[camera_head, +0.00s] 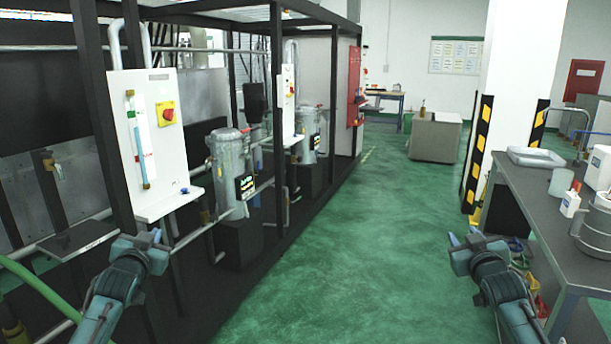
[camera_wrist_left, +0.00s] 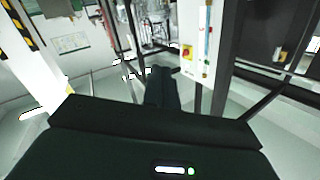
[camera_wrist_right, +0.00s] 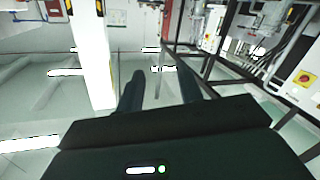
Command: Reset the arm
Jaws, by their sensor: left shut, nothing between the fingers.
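My left gripper (camera_head: 146,241) is held out in the lower left of the head view, in front of the dark equipment frame. Its fingers are together in the left wrist view (camera_wrist_left: 161,88), with nothing between them. My right gripper (camera_head: 464,240) is held out in the lower right of the head view, over the green floor just left of the workbench. Its fingers stand apart in the right wrist view (camera_wrist_right: 160,92), with a gap and nothing between them. Both grippers are in the air and seem to touch nothing.
A dark frame holds a white panel (camera_head: 149,140) with a red knob and metal canisters (camera_head: 231,165) on the left. A grey workbench (camera_head: 519,201) with containers stands at right, near a striped pillar (camera_head: 513,90). The green floor (camera_head: 355,235) between is clear.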

